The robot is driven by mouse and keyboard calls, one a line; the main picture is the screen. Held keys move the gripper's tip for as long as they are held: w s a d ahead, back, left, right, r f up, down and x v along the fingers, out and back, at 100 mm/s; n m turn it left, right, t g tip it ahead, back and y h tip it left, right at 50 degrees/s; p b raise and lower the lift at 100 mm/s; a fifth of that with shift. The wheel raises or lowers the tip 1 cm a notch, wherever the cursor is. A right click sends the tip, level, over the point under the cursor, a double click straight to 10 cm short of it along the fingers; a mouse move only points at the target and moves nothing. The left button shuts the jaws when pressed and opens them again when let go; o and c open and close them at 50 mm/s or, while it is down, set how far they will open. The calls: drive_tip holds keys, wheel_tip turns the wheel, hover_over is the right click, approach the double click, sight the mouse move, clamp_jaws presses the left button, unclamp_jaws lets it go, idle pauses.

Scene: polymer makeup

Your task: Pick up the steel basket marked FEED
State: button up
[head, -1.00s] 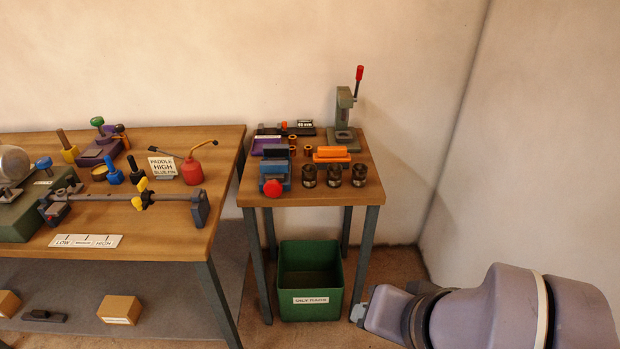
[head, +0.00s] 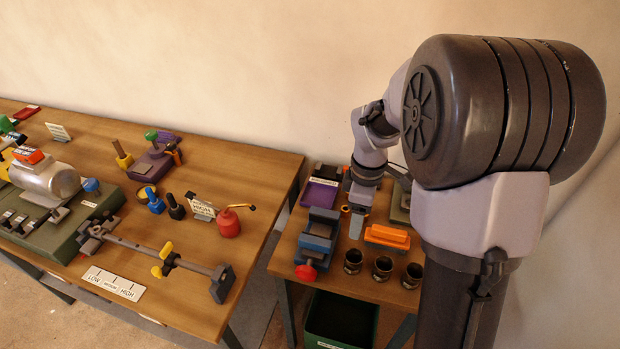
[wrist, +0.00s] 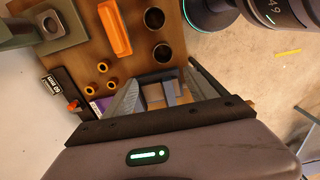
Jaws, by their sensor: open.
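No steel basket with a readable FEED mark shows in either view. My gripper (head: 357,210) is over the back part of the small wooden table (head: 283,262) in the head view, pointing down. In the wrist view my gripper (wrist: 168,92) shows two grey fingers spread apart. A grey-blue shape and part of the wooden top show between them, and I cannot tell what the shape is. Nothing is clearly held. My arm hides part of the small table's right side in the head view.
The small table holds a blue vise (head: 318,235), a purple tray (head: 320,192), an orange block (head: 387,236) and three dark cups (head: 382,268). A green bin (head: 342,318) stands below. The left bench (head: 190,290) carries a red oil can (head: 229,222) and other tools.

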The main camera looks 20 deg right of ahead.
drive_tip(key=b, duration=0.5)
hover_over(354, 259)
drive_tip(key=s+a, duration=0.2)
drive_tip(key=f, duration=1.2)
drive_tip(key=shift+w+d+f, duration=0.2)
drive_tip(key=f+b, duration=0.2)
drive_tip(key=f, duration=0.1)
drive_tip(key=f+b, duration=0.1)
drive_tip(key=f, duration=0.1)
drive_tip(key=shift+d+f, duration=0.1)
drive_tip(key=shift+d, duration=0.2)
drive_tip(key=shift+c, duration=0.3)
drive_tip(key=shift+r, duration=0.2)
clamp_jaws()
